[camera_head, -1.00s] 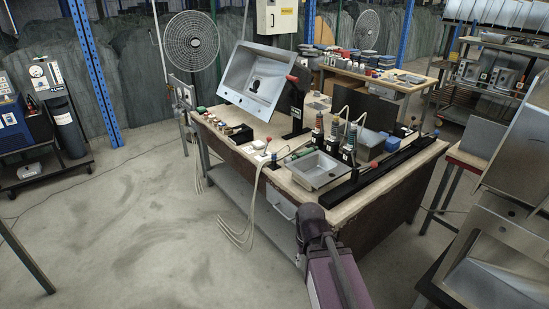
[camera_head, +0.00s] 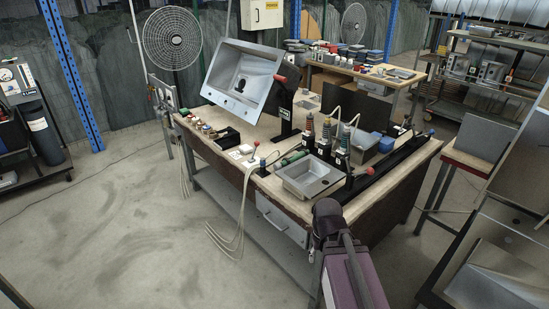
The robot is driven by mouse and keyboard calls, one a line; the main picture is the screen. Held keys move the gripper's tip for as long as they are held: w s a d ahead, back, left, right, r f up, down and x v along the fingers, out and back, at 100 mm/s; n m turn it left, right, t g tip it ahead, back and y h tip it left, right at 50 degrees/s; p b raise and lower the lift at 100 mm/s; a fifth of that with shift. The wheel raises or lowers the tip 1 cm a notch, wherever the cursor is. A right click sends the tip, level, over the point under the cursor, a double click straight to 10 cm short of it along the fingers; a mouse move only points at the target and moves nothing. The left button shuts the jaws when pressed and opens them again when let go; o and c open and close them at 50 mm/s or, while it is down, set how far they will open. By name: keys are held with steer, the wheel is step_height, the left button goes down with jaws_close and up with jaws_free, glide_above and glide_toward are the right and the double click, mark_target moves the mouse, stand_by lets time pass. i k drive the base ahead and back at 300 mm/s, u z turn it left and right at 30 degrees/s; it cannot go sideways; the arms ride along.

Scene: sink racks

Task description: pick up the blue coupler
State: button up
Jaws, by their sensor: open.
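I cannot make out for certain which item is the blue coupler. Small blue spots show on the workbench (camera_head: 225,165), among hose-like fittings and tools, but they are too small to name. A blue box-like item (camera_head: 386,144) lies toward the bench's right end. My arm, purple with a dark rounded end, reaches up from the bottom edge in front of the bench. My gripper's fingers do not show in this view.
A tilted steel sink (camera_head: 243,78) stands on the bench, and a smaller steel basin (camera_head: 308,178) lies near its front edge. Pale cables (camera_head: 236,215) hang down the front. Steel sinks (camera_head: 500,262) stand close at right.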

mark_target(262, 160)
steer(key=z, duration=0.15)
steer(key=i, duration=1.55)
steer(key=u, duration=0.65)
